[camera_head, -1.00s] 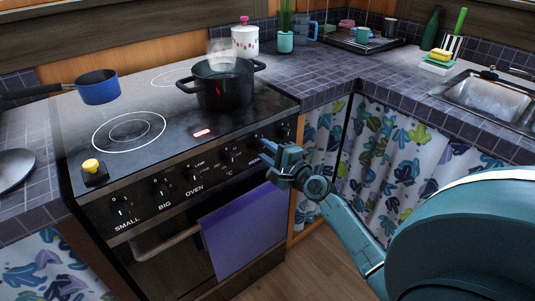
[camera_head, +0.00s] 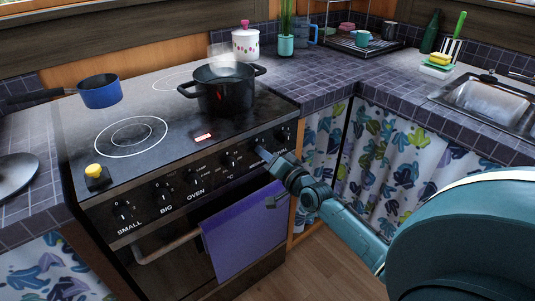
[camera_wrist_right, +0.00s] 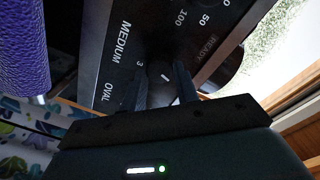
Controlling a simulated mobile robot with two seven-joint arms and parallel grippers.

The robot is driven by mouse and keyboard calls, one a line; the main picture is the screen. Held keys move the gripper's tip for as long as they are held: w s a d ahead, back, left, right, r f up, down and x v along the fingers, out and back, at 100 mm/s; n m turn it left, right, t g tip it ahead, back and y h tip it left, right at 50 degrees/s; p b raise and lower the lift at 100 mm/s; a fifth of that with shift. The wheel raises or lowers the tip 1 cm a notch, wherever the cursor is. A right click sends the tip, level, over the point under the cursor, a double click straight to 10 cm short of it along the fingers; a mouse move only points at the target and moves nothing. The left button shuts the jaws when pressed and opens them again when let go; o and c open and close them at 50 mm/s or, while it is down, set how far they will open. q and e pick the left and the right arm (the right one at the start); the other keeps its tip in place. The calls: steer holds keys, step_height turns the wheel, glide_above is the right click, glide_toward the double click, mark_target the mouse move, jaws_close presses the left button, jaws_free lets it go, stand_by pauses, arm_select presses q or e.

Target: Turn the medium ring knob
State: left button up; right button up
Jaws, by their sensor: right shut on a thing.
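The stove (camera_head: 150,165) has a row of black knobs on its front panel. My right gripper (camera_head: 263,153) is at the panel, right of the °C knob (camera_head: 231,158) and left of the rightmost knob (camera_head: 281,134). In the right wrist view, its two dark fingers (camera_wrist_right: 163,92) stand on either side of the medium ring knob (camera_wrist_right: 164,75), which has a white mark, and are shut on it. The word MEDIUM (camera_wrist_right: 121,41) is printed beside it. In the head view the gripper mostly hides this knob. My left gripper is not in view.
A black pot (camera_head: 222,95) with something pale above it and a blue pan (camera_head: 100,91) stand on the stove top. A purple towel (camera_head: 240,230) hangs on the oven handle just below my right gripper. A yellow-topped timer (camera_head: 95,174) sits near the stove's front edge.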

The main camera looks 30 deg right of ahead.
steer(key=shift+n+p, duration=0.5)
steer(key=shift+n, duration=1.1)
steer(key=o, duration=1)
steer(key=shift+c, duration=0.2)
steer(key=s, duration=1.3)
steer(key=shift+d+r+p, duration=0.15)
steer(key=shift+d+p, duration=0.1)
steer(key=shift+p, duration=0.2)
steer(key=shift+s, duration=0.1)
